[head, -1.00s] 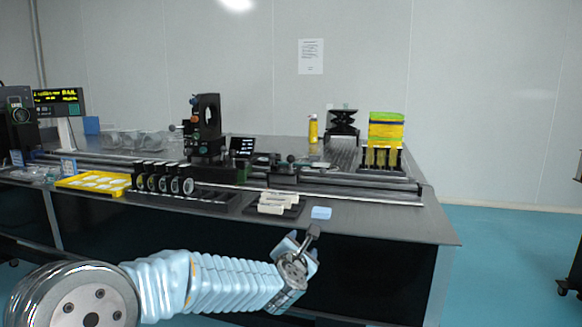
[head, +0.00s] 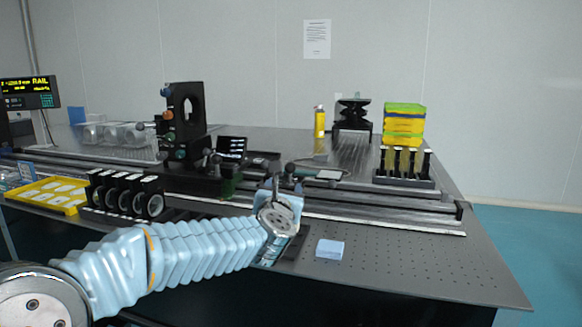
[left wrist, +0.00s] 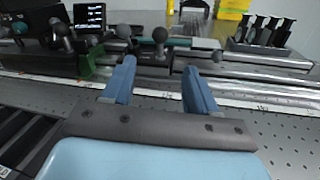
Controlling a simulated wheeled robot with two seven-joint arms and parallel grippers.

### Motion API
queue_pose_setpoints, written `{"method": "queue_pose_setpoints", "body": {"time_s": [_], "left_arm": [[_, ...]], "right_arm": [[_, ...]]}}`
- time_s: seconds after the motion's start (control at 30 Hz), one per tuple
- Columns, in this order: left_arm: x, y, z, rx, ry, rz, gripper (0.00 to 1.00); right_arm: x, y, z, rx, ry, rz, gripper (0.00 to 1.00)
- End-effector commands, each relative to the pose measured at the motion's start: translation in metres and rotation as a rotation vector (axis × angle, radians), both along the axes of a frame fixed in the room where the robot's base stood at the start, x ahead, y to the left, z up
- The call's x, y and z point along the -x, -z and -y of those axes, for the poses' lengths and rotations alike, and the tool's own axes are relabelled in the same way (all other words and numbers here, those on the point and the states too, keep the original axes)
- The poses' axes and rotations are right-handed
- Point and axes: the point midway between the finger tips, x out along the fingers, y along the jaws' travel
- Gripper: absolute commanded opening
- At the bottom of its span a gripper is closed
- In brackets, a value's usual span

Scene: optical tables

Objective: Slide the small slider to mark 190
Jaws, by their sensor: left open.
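The small slider (left wrist: 152,60) is a low dark carriage with ball knobs, sitting on the long rail (left wrist: 285,84) in the left wrist view. In the head view the slider (head: 288,182) is partly hidden behind my left gripper (head: 276,188). In the left wrist view my left gripper (left wrist: 160,72) is open and empty, its two blue fingers pointing at the rail. The slider lies ahead of the fingers, apparently apart from them. A pale scale strip (left wrist: 235,97) runs along the rail's near side; its numbers are too small to read surely. My right gripper is not in view.
A larger carriage with a tall black mount (head: 186,125) stands on the rail to the left. A small screen (head: 231,148) is behind it. A black rack (head: 405,180) stands behind the rail at right. A light-blue block (head: 330,249) lies in front.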

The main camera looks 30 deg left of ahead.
Motion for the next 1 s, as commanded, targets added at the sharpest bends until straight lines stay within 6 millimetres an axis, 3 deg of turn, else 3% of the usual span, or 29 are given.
{"method": "queue_pose_setpoints", "body": {"time_s": [0.17, 0.6, 0.8, 1.0], "left_arm": [[-0.022, 0.000, -0.010, 0.000, -0.001, -0.004, 0.58], [-0.107, -0.001, -0.049, -0.001, -0.001, -0.004, 0.58], [-0.122, 0.001, -0.056, -0.001, 0.001, -0.003, 0.58], [-0.123, 0.001, -0.057, -0.001, 0.000, -0.002, 0.58]], "right_arm": [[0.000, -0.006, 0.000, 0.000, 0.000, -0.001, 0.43], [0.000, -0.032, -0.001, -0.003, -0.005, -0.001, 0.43], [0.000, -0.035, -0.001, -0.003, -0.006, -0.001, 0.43], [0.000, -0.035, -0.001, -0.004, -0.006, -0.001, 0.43]]}}
